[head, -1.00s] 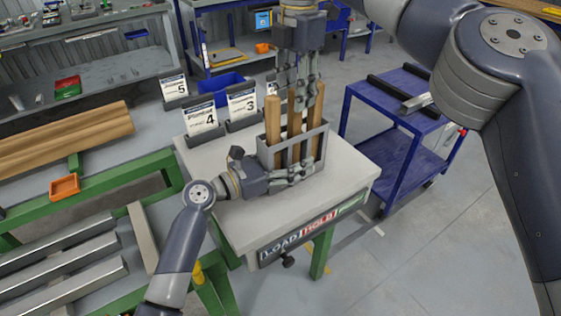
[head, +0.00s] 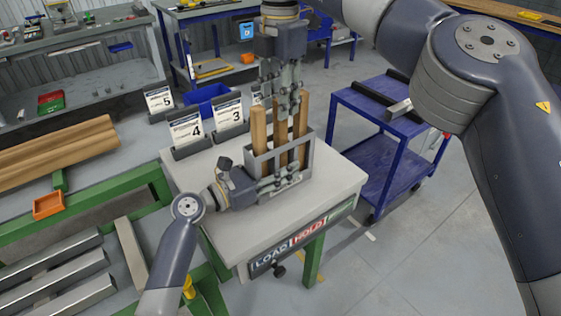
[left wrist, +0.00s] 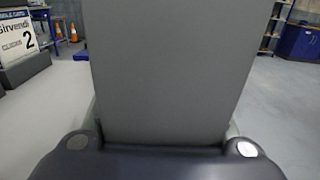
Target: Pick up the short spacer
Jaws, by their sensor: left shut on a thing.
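A grey open-sided holder (head: 262,167) stands on the pale-topped table, with upright wooden spacers in it. One spacer is at the left (head: 258,130), one in the middle (head: 282,148) and one at the right (head: 302,120). The middle one is partly covered, so I cannot tell which is shortest. My left gripper (head: 287,181) is shut on the holder's lower front; a grey wall fills the left wrist view (left wrist: 165,70). My right gripper (head: 289,118) points down from above over the middle spacer. I cannot make out whether its fingers close on it.
The pale table (head: 325,190) carries a LOAD/HOLD strip on its front edge. Number cards 3 (head: 229,115), 4 (head: 186,130) and 5 (head: 158,100) stand behind it. A blue cart (head: 385,160) is to the right. Green racks with metal bars are at the left.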

